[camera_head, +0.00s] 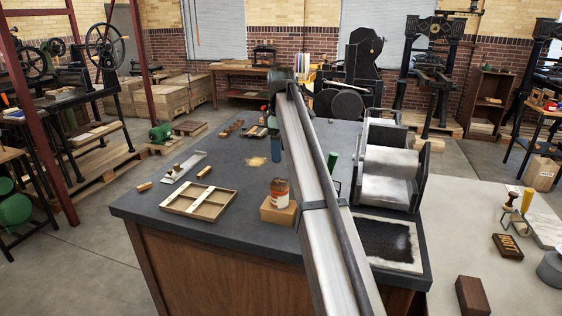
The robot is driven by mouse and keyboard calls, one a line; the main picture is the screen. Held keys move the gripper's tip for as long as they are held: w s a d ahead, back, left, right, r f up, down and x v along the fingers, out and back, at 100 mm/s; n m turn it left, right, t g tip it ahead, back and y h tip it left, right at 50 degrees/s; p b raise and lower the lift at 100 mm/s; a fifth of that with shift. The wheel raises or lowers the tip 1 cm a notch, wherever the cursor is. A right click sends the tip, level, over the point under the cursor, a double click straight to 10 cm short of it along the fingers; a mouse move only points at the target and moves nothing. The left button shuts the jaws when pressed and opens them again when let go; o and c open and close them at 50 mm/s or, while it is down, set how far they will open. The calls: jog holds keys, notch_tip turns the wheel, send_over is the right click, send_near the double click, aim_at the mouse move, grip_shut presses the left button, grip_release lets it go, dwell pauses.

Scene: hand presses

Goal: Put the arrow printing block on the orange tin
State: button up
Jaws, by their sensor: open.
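The orange tin (279,193), with a pale label band, stands upright on a tan wooden block on the dark workbench. I cannot pick out the arrow printing block for certain. Small wooden pieces (232,128) lie at the back of the bench, too small to read. A dark brown block (508,247) with pale raised marks lies on the light table at right; the marks do not clearly show an arrow. My arm reaches over the bench.
A shallow divided wooden tray (199,202) lies left of the tin. A metal composing stick (183,167) lies behind it. A roller press (387,165) and a black-inked slab (389,245) stand right of my arm. A plain brown block (473,295) lies on the light table.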

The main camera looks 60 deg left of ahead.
jog(key=shift+r, duration=0.85)
